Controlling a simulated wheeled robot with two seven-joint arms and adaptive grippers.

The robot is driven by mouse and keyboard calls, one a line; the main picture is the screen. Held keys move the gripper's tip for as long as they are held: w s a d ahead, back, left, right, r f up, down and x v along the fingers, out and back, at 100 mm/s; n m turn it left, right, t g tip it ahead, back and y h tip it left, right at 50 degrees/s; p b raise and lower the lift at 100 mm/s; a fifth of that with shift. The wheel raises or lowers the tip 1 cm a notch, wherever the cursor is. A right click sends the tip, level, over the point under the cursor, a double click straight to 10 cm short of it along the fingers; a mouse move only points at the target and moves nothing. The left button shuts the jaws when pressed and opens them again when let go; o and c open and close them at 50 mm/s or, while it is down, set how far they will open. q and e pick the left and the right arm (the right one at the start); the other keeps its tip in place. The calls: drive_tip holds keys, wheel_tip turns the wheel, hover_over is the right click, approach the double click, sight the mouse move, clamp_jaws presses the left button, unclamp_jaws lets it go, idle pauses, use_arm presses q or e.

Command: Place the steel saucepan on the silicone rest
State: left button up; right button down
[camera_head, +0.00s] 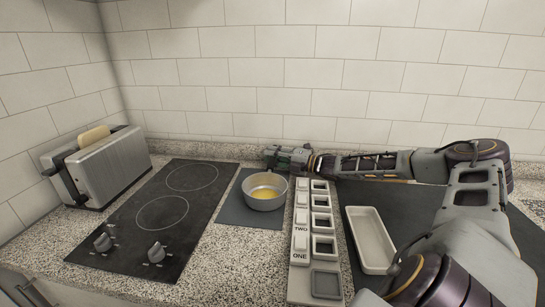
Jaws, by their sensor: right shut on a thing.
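The steel saucepan (265,201) is upright, with yellow contents, in the middle of the head view. It is on or just above the dark grey silicone rest (234,212), a flat mat right of the cooktop; I cannot tell whether it touches. My right gripper (285,160) reaches in from the right, behind the pan. It is shut, apparently on the saucepan's handle, which is mostly hidden by the fingers. My left gripper is not in view.
A black cooktop (128,235) with two knobs lies left of the mat, and a toaster (112,167) with bread stands beyond it. A pale labelled panel (300,272) with square frames is close on the right. A white tray (371,241) lies farther right, and a tiled wall closes the back.

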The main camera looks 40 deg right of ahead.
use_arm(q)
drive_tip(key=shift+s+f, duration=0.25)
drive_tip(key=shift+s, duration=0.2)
use_arm(e)
drive_tip(key=c, duration=1.3)
unclamp_jaws()
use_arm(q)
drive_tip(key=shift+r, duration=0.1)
use_arm(e)
drive_tip(key=shift+o, duration=0.2)
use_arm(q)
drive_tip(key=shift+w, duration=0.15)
use_arm(e)
drive_tip(key=shift+r, duration=0.1)
drive_tip(key=v, duration=1)
drive_tip(key=shift+s, duration=0.15)
drive_tip(key=shift+p+v, duration=0.3)
drive_tip(key=shift+v, duration=0.55)
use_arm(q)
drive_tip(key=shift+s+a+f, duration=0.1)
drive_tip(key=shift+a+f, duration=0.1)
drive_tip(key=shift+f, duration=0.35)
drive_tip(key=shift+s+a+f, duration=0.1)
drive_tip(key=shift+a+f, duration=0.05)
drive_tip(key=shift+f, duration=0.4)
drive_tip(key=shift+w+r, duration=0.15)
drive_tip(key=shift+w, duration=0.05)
